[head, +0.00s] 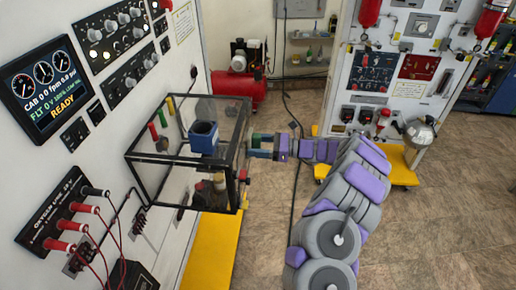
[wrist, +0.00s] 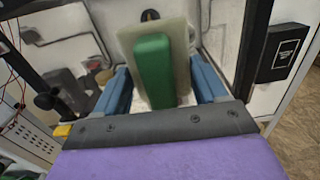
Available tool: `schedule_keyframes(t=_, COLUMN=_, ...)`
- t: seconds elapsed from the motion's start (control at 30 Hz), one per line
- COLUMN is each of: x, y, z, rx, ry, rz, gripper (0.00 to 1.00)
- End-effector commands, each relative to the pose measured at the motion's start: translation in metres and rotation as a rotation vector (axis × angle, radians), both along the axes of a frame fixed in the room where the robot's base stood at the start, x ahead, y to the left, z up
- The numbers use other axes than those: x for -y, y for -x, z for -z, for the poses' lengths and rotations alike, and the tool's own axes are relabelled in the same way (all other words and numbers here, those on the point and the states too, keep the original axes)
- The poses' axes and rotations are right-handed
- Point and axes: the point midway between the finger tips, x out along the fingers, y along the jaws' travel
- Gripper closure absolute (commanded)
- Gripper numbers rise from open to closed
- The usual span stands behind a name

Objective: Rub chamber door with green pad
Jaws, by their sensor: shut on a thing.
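The chamber (head: 187,152) is a clear box with a black frame, fixed to the white wall panel in the head view. Its clear right-hand face, which looks like the door (head: 236,165), is towards my arm. My gripper (head: 262,147) is at that face, level with its middle. In the wrist view, the blue fingers of my gripper (wrist: 160,85) are shut on the green pad (wrist: 153,66), which has a pale beige layer on its far side. The pad shows small in the head view (head: 257,138). I cannot tell whether it touches the door.
A blue container (head: 204,138) stands inside the chamber. Black frame posts flank my gripper in the wrist view, with a black latch-like block (wrist: 286,51) at right. A white equipment cabinet (head: 395,75) and a kettle (head: 419,133) stand at right. Brown floor is open at lower right.

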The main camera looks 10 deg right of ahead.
Motion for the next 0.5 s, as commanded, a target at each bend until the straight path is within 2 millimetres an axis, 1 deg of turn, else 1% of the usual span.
schedule_keyframes(t=0.17, x=0.004, y=-0.013, z=0.002, rx=-0.001, ry=0.003, rz=0.001, gripper=0.53)
schedule_keyframes(t=0.37, x=0.006, y=-0.017, z=0.000, rx=-0.001, ry=-0.001, rz=-0.002, gripper=0.53)
schedule_keyframes(t=0.5, x=0.010, y=-0.025, z=0.001, rx=-0.001, ry=0.001, rz=-0.001, gripper=0.53)
